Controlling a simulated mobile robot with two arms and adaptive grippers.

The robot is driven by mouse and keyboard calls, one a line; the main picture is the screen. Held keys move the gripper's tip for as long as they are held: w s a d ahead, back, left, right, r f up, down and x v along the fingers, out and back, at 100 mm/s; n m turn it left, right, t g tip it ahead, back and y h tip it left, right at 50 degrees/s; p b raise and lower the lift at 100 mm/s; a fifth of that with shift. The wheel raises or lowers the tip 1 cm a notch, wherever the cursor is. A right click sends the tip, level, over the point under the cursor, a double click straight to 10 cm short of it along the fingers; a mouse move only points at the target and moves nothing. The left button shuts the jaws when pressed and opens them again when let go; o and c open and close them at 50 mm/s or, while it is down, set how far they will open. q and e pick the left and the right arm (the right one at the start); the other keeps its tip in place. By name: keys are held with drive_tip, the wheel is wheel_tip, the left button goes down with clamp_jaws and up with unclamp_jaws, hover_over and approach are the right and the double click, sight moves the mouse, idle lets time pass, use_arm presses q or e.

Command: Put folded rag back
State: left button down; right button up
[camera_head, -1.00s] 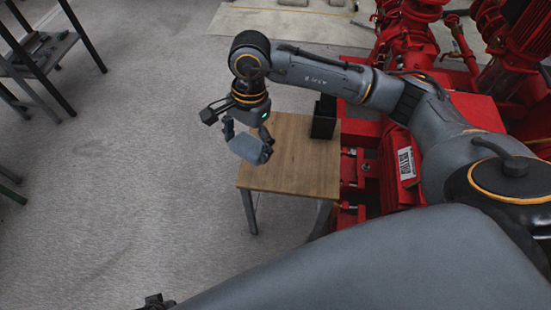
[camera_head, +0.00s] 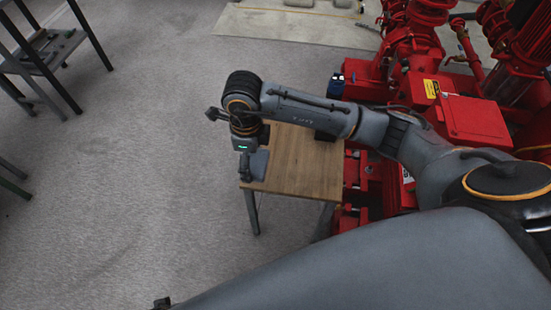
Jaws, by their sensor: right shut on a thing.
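My right gripper (camera_head: 246,167) hangs pointing down at the left edge of the small wooden table (camera_head: 300,165). It is shut on the folded rag (camera_head: 260,164), a flat blue-grey piece seen at its right side. The rag overlaps the table's near left corner in the picture; I cannot tell whether it touches the top. The wrist partly hides the gripper's fingers.
A black holder (camera_head: 325,136) on the table is mostly hidden behind my right arm. Red pump machinery (camera_head: 475,120) stands close on the right. A dark metal shelf (camera_head: 45,58) is at the far left. Open grey floor (camera_head: 130,170) lies left of the table.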

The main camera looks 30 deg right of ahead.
sight(264, 148)
drive_tip(key=d, duration=0.1)
drive_tip(key=w+d+f, duration=0.1)
drive_tip(key=d, duration=0.1)
drive_tip(key=w+d+f, duration=0.1)
drive_tip(key=shift+d+f, duration=0.1)
drive_tip(key=shift+d, duration=0.1)
drive_tip(key=d+f, duration=0.1)
drive_tip(key=f, duration=0.1)
drive_tip(key=w+d+f+b, duration=0.1)
drive_tip(key=d+f, duration=0.1)
drive_tip(key=shift+w, duration=0.2)
drive_tip(key=shift+w+d+f, duration=0.2)
drive_tip(key=shift+d+f, duration=0.1)
drive_tip(key=shift+f, duration=0.2)
drive_tip(key=f, duration=0.2)
drive_tip(key=f+b, duration=0.1)
drive_tip(key=shift+w+d+f, duration=0.1)
drive_tip(key=shift+d+f, duration=0.1)
drive_tip(key=shift+d, duration=0.1)
use_arm(q)
wheel_tip(264, 148, up, 8)
drive_tip(key=w, duration=0.2)
drive_tip(key=shift+t, duration=0.3)
use_arm(e)
drive_tip(key=shift+f, duration=0.2)
use_arm(q)
drive_tip(key=shift+d, duration=0.1)
